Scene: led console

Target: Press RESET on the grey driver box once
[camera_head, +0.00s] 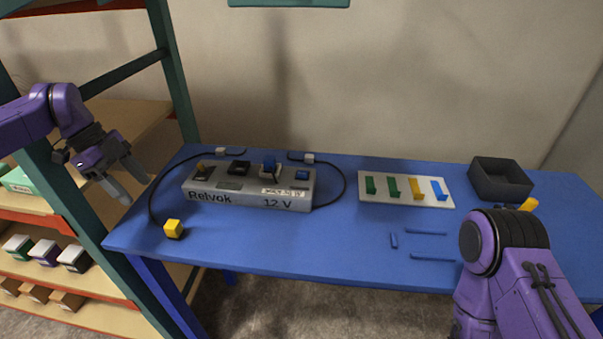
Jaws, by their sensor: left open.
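The grey driver box (248,199) stands on the left half of the blue table, its front marked "Relvok" and "12 V". No RESET lettering is readable, so I cannot tell which is RESET. My left gripper (122,190) is open and empty, left of the box and apart from it, near the table's left edge. My right arm is at the lower right; its gripper is not visible.
Black cables run beside the box, one to a yellow block (173,228) at front left. A white board (406,190) with coloured clips and a dark tray (500,180) stand to the right. Blue sticks (425,232) lie in front. Shelving (161,75) stands at left.

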